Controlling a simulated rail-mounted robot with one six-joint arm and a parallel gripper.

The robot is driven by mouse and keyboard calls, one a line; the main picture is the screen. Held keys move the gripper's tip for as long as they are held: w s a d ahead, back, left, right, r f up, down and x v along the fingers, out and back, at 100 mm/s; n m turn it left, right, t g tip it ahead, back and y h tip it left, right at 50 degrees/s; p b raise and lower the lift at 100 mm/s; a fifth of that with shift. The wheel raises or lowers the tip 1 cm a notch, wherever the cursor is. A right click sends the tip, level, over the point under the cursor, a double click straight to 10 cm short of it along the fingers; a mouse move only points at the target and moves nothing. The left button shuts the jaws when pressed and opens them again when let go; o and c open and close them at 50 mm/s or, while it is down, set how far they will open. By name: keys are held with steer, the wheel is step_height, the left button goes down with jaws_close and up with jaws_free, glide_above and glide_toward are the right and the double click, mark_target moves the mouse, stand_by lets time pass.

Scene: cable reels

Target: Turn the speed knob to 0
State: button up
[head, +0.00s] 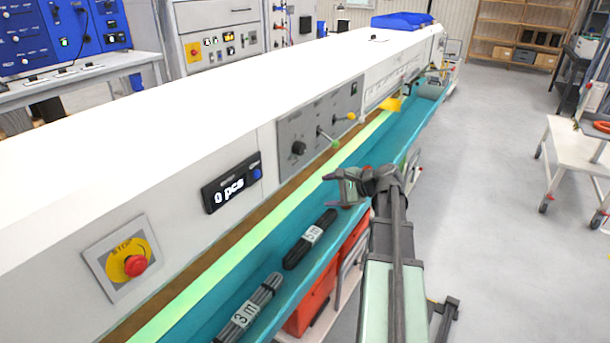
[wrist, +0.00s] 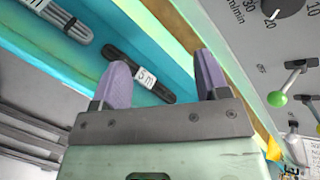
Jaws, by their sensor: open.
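The speed knob (head: 298,148) is a black round knob on the grey control panel (head: 318,119) of the long white machine. In the wrist view the knob (wrist: 283,8) is at the top right, partly cut off by the frame edge, with a printed scale in m/min showing 10, 20 and 30 beside it. My gripper (head: 335,190) is in front of and below the panel, over the teal trough, apart from the knob. In the wrist view its two purple fingers (wrist: 160,80) are spread with nothing held between them.
Levers with a green ball (head: 335,144) and a yellow ball (head: 351,117) stick out right of the knob. Cable bundles (head: 310,239) lie in the teal trough (head: 205,312). A counter display (head: 231,184) and red stop button (head: 135,266) are further left.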

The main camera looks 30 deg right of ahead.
steer(key=w+d+r+m+t, duration=0.2)
steer(key=d+r+m+t, duration=0.1)
steer(key=d+r+m, duration=0.15)
steer(key=m+t+y, duration=0.1)
steer(key=m+t, duration=0.2)
steer(key=m, duration=0.3)
glide_toward(303, 148)
steer(key=shift+g, duration=0.3)
steer(key=x, duration=0.9)
steer(key=shift+w+r+p, duration=0.15)
steer(key=shift+w+p, duration=0.15)
steer(key=shift+p, duration=0.1)
steer(key=shift+c, duration=0.3)
steer(key=c, duration=0.9)
steer(key=shift+o, duration=0.2)
